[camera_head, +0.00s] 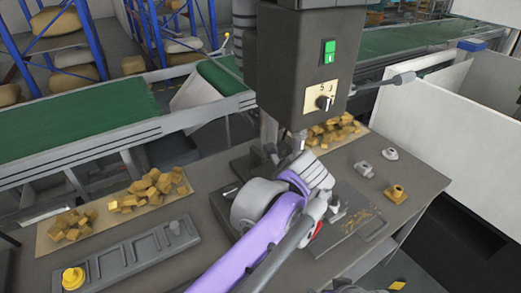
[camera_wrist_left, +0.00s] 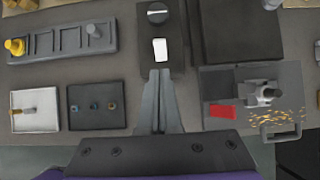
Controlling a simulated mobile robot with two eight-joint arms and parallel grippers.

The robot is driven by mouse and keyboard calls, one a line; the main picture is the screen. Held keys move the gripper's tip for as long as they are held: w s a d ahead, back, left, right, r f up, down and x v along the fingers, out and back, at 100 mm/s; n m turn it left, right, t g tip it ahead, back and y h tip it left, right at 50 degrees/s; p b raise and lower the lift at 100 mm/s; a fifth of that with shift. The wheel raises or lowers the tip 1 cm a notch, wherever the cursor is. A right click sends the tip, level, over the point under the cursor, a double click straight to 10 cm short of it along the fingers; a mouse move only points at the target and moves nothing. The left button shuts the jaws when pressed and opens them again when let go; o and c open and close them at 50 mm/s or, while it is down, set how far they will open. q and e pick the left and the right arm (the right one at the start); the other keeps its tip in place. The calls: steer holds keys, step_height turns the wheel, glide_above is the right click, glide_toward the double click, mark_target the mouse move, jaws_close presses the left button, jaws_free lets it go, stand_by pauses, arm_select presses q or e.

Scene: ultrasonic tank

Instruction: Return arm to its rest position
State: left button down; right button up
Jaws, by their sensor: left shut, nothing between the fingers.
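My left gripper (camera_wrist_left: 160,75) is shut and empty in the left wrist view. Its fingertips overlap the near part of a dark box (camera_wrist_left: 174,64) with a white patch and a round knob in that view; I cannot tell how far above it they are. In the head view my purple and grey left arm reaches up from the bottom edge to the middle of the workbench (camera_head: 200,262), below the machine head. The arm hides its own fingertips there. My right gripper is in neither view.
The dark machine head (camera_head: 302,85) with a green switch stands over the bench. A fixture plate (camera_wrist_left: 215,85) with a red part and metal chips lies right of the gripper. A grey compartment tray (camera_head: 135,258) and piles of brass pieces (camera_head: 150,188) lie left of the arm.

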arm_select(q)
steer(key=shift+a, duration=0.1)
steer(key=s+a+f+n+h, duration=0.1)
steer(key=s+a+f+n, duration=0.6)
steer(key=n, duration=0.8)
steer(key=s+a+f+n+h, duration=0.2)
steer(key=s+a+f+n, duration=0.6)
steer(key=a+n, duration=0.5)
steer(key=shift+s+n, duration=1)
steer(key=shift+s, duration=0.15)
